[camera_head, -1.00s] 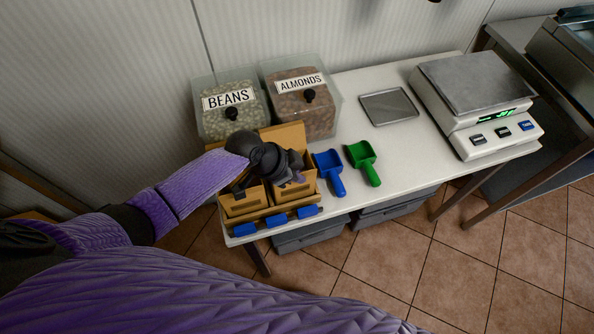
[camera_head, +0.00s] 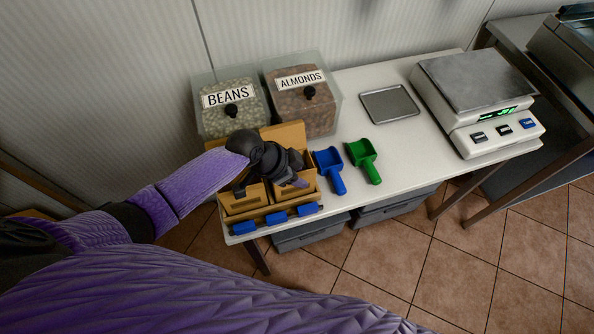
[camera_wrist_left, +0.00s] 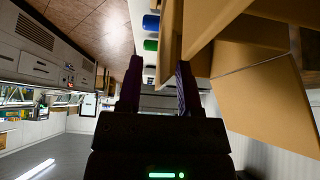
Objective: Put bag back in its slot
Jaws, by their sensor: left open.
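My left gripper (camera_head: 290,180) is over the right bag, and my wrist hides part of both bags. In the left wrist view my left gripper (camera_wrist_left: 158,85) has its two fingers apart, with a brown cardboard edge (camera_wrist_left: 172,40) close to them. I cannot tell whether the bag's wall lies between the fingers. My right gripper is out of view.
Bins of beans (camera_head: 228,108) and almonds (camera_head: 303,105) stand behind the bags. A blue scoop (camera_head: 328,168) and a green scoop (camera_head: 363,158) lie to the right. A metal tray (camera_head: 390,104) and a scale (camera_head: 476,100) are further right.

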